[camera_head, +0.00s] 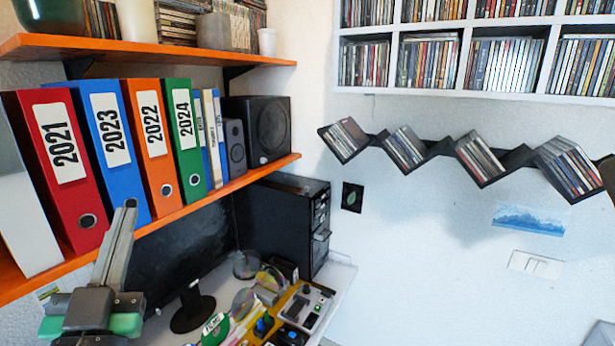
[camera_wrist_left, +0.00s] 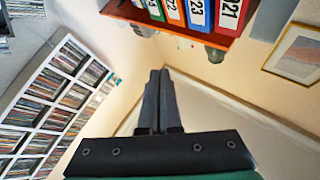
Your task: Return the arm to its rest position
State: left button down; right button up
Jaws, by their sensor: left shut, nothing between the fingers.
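My left gripper (camera_head: 128,207) stands at the lower left in the head view, fingers pointing up, in front of the orange shelf with the binders. Its two fingers are together with nothing between them. In the left wrist view the shut gripper (camera_wrist_left: 159,75) points toward a bare wall corner. My right gripper is not clearly in view; only a dark part shows at the right edge of the head view.
Binders (camera_head: 105,140) and speakers (camera_head: 262,130) stand on the orange shelf (camera_head: 215,197). Below is a desk with a monitor (camera_head: 185,255), discs (camera_head: 243,303) and a control box (camera_head: 305,305). A zigzag disc rack (camera_head: 430,153) and white disc shelves (camera_head: 465,95) line the right wall.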

pick_arm(q)
jog(key=s+d+r+t+h+p, duration=0.1)
jog(key=s+d+r+t+h, duration=0.1)
jog(key=s+d+r+h, duration=0.35)
jog(key=s+d+r+t+h+p, duration=0.1)
jog(key=s+d+r+t+h, duration=0.15)
jog(key=s+r, duration=0.5)
notch_tip(320, 180, up, 29)
jog(key=w+p, duration=0.1)
jog(key=p, duration=2.8)
jog(key=shift+r+m+h, duration=0.15)
jog(key=shift+m+h, duration=0.15)
